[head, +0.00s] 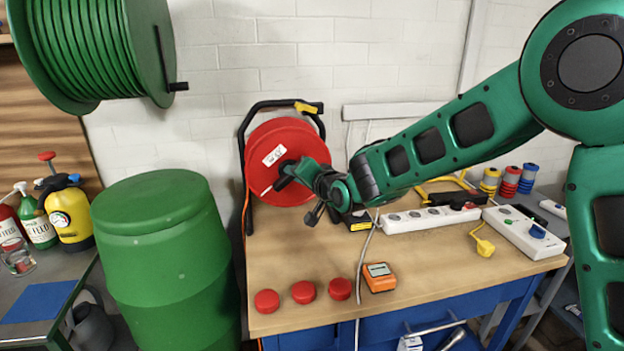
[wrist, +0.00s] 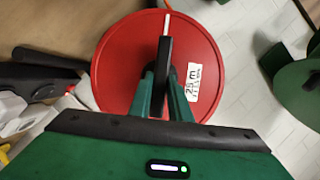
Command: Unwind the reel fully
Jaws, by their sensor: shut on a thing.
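The red cable reel (head: 262,153) stands upright in a black tubular frame (head: 243,150) at the back left of the workbench. A white label faces out on its disc. My gripper (head: 288,172) is in front of the disc, near its middle. In the wrist view, my gripper's two green fingers (wrist: 163,92) are shut on a black crank handle (wrist: 164,62) in front of the red disc (wrist: 120,60). My gripper hides part of the disc and hub in the head view. How much cable is on the reel cannot be told.
A green hose reel (head: 95,45) with a black crank hangs at the upper left, above a green barrel (head: 165,250). Several red caps (head: 303,292) and an orange meter (head: 379,277) lie at the bench front. Power strips (head: 430,218) lie right of the reel. The bench middle is mostly clear.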

